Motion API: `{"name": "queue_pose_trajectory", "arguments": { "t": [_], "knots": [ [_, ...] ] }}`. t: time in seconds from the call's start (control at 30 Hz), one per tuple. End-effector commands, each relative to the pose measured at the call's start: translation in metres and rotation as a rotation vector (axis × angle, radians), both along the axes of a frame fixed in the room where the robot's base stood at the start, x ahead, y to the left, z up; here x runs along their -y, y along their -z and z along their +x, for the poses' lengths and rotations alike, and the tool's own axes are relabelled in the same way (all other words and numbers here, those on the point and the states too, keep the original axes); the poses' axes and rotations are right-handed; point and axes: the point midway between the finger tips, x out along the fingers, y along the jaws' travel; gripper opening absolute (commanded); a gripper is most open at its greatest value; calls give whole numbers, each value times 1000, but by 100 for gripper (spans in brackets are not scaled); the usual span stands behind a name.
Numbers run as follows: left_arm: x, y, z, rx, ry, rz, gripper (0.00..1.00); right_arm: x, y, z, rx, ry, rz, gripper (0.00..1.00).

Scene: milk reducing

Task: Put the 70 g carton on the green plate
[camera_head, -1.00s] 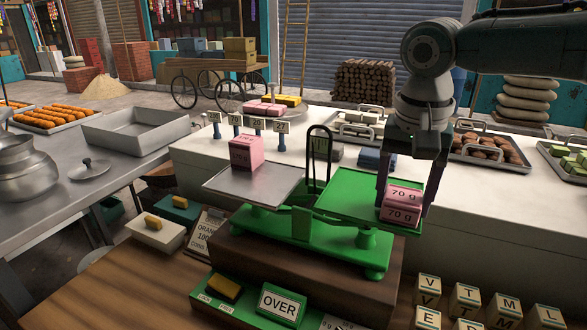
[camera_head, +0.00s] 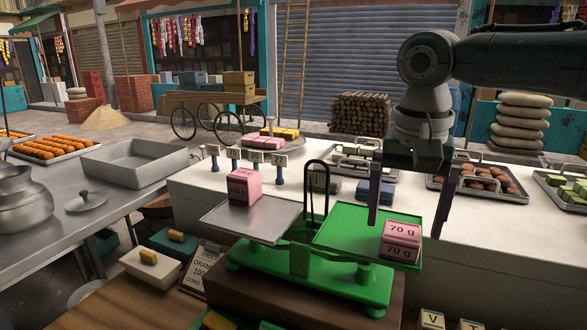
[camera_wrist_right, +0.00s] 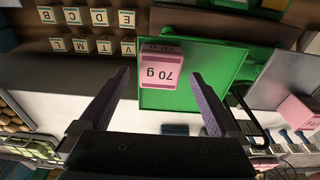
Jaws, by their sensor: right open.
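The pink 70 g carton (camera_head: 401,241) sits on the green plate (camera_head: 345,232) of the balance scale, near the plate's right front corner. It also shows on the plate in the right wrist view (camera_wrist_right: 162,70). My right gripper (camera_head: 404,228) is open and empty, with its fingers above and behind the carton, apart from it. In the right wrist view the two purple fingers (camera_wrist_right: 162,78) are spread wide. Another pink carton (camera_head: 244,186) stands on the silver plate (camera_head: 255,222) at the left of the scale. My left gripper is not in view.
The green balance (camera_head: 300,265) stands on a brown block. Lettered cubes (camera_wrist_right: 92,30) are beside it. Number signs (camera_head: 255,156), a tray of pink and yellow blocks (camera_head: 268,140) and trays of sweets (camera_head: 478,180) stand on the white counter behind.

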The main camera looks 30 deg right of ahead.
Motion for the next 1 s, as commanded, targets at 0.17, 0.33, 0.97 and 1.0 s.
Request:
{"name": "queue_pose_trajectory", "arguments": {
  "t": [0.17,0.33,0.97,1.0],
  "knots": [
    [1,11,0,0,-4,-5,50,-4,-41,-2,9,-1,0,98],
    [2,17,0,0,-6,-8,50,-7,-72,-4,5,1,0,98],
    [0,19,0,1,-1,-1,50,-169,59,-80,90,-870,58,98],
    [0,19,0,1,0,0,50,-180,67,-92,119,-920,69,98]
  ]
}}
